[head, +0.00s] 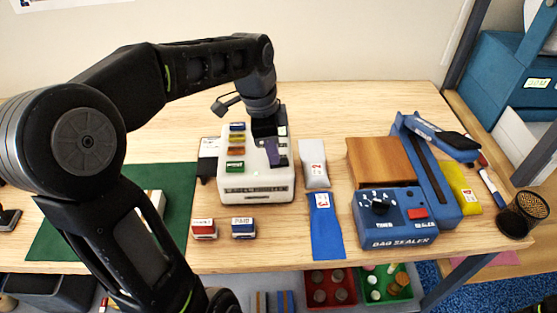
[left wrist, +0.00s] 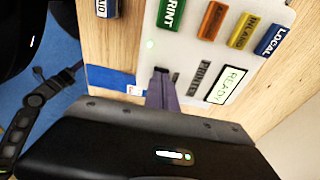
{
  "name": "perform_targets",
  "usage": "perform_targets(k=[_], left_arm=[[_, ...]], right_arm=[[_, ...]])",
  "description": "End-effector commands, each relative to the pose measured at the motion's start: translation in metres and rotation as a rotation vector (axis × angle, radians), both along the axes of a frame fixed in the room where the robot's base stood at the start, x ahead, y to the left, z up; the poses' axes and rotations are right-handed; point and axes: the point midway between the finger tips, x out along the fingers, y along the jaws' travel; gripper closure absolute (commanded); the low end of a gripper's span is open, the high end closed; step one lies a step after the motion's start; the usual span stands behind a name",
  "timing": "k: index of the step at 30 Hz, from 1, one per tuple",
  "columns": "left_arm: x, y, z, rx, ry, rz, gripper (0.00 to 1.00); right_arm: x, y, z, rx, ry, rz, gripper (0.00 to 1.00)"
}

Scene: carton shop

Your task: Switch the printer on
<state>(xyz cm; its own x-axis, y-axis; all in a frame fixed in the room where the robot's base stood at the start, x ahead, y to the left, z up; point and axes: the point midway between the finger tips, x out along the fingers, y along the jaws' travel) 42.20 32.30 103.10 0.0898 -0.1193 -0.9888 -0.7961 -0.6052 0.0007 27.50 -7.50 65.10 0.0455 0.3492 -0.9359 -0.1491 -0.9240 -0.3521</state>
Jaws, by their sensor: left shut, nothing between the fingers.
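The label printer (head: 231,180) is a white box on the table, left of the bag sealer. Beside the display is a PRINTER label (left wrist: 203,76). My left gripper (head: 273,160) is over the printer's right side, its purple fingers shut and empty. In the left wrist view the fingertips (left wrist: 161,74) are at the printer's face by that label and partly hide the switch area; I cannot tell whether they touch. My right gripper is not in view.
Blue, orange, yellow and green keys (head: 235,166) sit on the printer's left side. A blue bag sealer (head: 395,228) stands to the right. Two stamps (head: 243,227) lie in front, with grey (head: 314,176) and blue pouches (head: 325,230) nearby. A green mat (head: 178,205) is at left.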

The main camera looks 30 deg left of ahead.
Motion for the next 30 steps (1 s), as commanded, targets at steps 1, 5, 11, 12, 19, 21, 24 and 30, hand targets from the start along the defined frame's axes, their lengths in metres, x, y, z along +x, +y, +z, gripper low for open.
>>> perform_targets(k=[1, 5, 11, 12, 19, 21, 24, 30], left_arm=[[0.0, 0.0, 0.004, 0.001, -0.001, 0.0, 1.0], [0.0, 0.0, 0.014, 0.001, -0.001, 0.0, 1.0], [0.0, 0.0, 0.032, 0.001, -0.001, -0.001, 1.0], [0.0, 0.0, 0.036, 0.001, -0.001, -0.001, 1.0], [0.0, 0.0, 0.056, 0.0, -0.002, 0.0, 1.0], [0.0, 0.0, 0.062, 0.0, -0.002, 0.0, 1.0], [0.0, 0.0, 0.068, 0.0, -0.001, 0.0, 1.0], [0.0, 0.0, 0.07, 0.0, 0.0, 0.0, 1.0]], right_arm=[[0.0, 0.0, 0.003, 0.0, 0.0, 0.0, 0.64], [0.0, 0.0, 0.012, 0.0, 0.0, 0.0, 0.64], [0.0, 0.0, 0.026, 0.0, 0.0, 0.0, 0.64], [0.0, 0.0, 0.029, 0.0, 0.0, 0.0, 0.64], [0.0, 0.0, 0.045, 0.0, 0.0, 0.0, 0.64], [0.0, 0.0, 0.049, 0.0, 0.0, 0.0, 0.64], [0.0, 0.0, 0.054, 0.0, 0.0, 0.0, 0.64], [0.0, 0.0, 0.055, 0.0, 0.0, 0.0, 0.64]])
